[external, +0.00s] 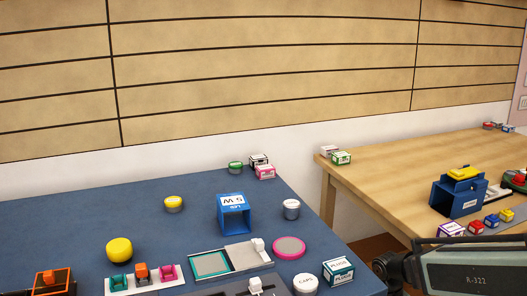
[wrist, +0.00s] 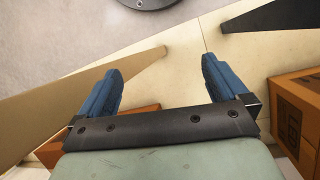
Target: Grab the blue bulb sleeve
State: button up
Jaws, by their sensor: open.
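The sleeve is not in the wrist view. My grey arm part shows at the lower right of the external view, well to the right of the sleeve; my fingers cannot be made out there.
Around the sleeve on the blue table (external: 75,222) are a yellow-topped tin (external: 173,203), a white-lidded tin (external: 291,209) and a sliding tray (external: 232,258). A wooden table (external: 400,165) at right holds another blue box (external: 457,198) with a yellow top. Orange-brown boxes (wrist: 297,112) show in the wrist view.

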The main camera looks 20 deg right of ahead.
jog(key=w+a+r+m+t, duration=0.2)
jog(key=w+a+r+m, duration=0.1)
jog(key=w+r, duration=0.9)
jog(key=w+a+r+m+t, duration=0.3)
jog(key=w+r, duration=0.4)
jog(key=r, duration=0.9)
notch_tip(320, 180, up, 17)
jog(key=n+g+y, duration=0.1)
jog(key=n, duration=0.6)
send_over(231, 202)
jog(key=shift+f, duration=0.15)
jog(key=shift+a+f, duration=0.1)
jog(key=shift+f, duration=0.2)
notch_tip(231, 202, down, 8)
jog(key=shift+r, duration=0.15)
jog(key=shift+d+f, duration=0.2)
jog(key=shift+f, duration=1.15)
jog(key=shift+d+f, duration=0.15)
jog(key=shift+f, duration=1.2)
